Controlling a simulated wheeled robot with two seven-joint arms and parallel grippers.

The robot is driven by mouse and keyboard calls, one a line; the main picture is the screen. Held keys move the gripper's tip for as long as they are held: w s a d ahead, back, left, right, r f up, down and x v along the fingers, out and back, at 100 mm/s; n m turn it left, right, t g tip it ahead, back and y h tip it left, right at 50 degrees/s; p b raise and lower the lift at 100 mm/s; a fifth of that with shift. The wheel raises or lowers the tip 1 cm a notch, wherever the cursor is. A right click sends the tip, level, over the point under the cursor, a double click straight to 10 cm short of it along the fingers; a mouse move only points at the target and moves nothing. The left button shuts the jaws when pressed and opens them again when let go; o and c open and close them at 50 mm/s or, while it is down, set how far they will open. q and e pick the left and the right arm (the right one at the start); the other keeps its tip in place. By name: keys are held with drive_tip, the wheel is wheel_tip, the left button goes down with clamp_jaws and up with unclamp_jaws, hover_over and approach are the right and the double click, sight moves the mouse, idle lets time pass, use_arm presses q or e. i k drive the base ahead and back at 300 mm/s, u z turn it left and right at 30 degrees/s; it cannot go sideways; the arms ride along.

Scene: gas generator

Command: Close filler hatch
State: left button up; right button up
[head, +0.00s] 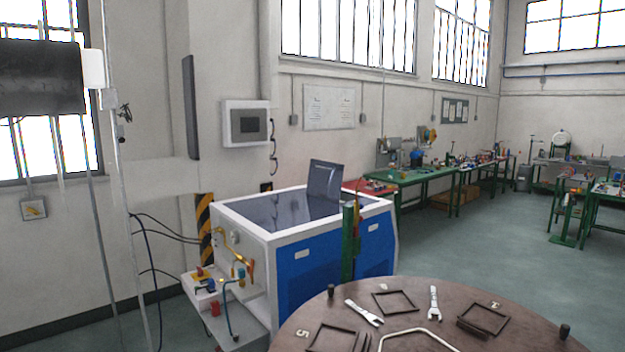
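The gas generator (280,250) is a white and blue cabinet left of the middle in the head view. A dark grey hatch panel (325,181) stands raised, close to upright, on its dark top surface, with a lighter curved shape on its face that may be a handle. I take this panel to be the filler hatch; it is open. The opening under it cannot be made out. Neither of my grippers is in view.
A round brown table (400,290) with wrenches (365,313), square frames and small dark posts stands in front at the lower right. A green post (348,245) rises before the generator. Pipes and valves (238,262) project at its left.

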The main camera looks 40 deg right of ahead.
sight(326, 178)
drive_tip(key=i, duration=2.4)
drive_tip(key=z, duration=2.6)
